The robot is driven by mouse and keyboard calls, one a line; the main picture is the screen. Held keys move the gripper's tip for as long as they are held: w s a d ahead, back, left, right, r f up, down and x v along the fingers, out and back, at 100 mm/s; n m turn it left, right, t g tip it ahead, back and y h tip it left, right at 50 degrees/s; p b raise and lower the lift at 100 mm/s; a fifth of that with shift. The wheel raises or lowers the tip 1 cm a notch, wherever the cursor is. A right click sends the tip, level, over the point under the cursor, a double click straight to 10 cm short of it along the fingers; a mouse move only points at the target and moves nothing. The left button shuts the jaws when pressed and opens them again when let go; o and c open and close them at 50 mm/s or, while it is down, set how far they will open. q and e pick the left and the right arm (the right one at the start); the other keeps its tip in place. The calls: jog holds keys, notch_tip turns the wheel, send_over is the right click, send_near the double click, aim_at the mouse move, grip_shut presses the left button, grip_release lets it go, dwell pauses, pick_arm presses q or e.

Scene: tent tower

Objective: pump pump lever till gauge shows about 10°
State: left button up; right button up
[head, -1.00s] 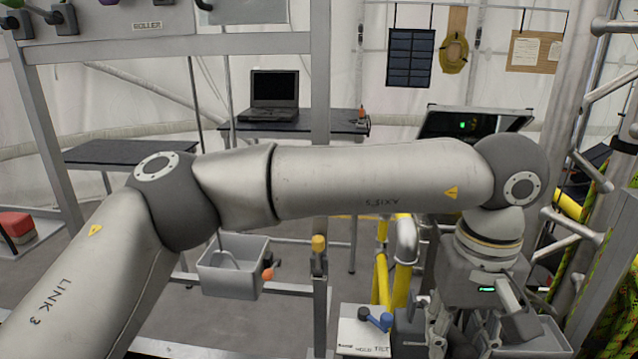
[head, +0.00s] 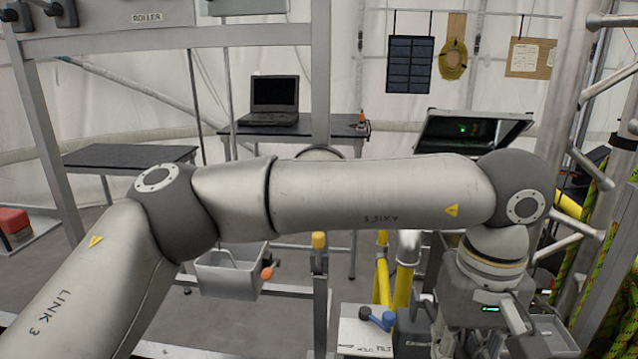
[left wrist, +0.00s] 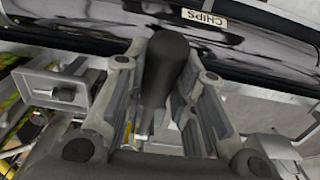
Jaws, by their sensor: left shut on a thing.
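My left gripper (head: 482,335) is at the lower right of the head view, its fingers pointing down and running to the bottom edge. In the left wrist view the gripper (left wrist: 160,100) is shut on a dark rounded grip on a thin pale rod, which I take to be the pump lever (left wrist: 167,60). The grip sits between the two fingers. The lever's base is hidden behind the gripper. I cannot make out a gauge or its reading in either view. My right gripper is not in view.
A white box (head: 365,340) with a blue handle (head: 378,318) and a lettered label stands left of my gripper. Yellow pipes (head: 403,285) rise behind it. A grey bin (head: 228,275) hangs further left. A metal truss with ropes (head: 600,265) is close on the right.

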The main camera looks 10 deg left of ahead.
pick_arm(q)
jog(key=shift+s+f+b, duration=0.3)
jog(key=shift+f+b, duration=0.2)
jog(key=shift+f, duration=0.3)
jog(key=f+b, duration=0.3)
jog(key=shift+s+f, duration=0.3)
jog(key=shift+f, duration=0.2)
jog(key=shift+f+b, duration=1.65)
jog(key=shift+f, duration=0.25)
jog(key=shift+w+r+p, duration=0.2)
jog(key=shift+r+p, duration=0.85)
jog(key=shift+r, duration=0.5)
jog(key=shift+w+r+p, duration=0.15)
jog(key=shift+r+p, duration=0.85)
jog(key=shift+r, duration=0.55)
grip_shut()
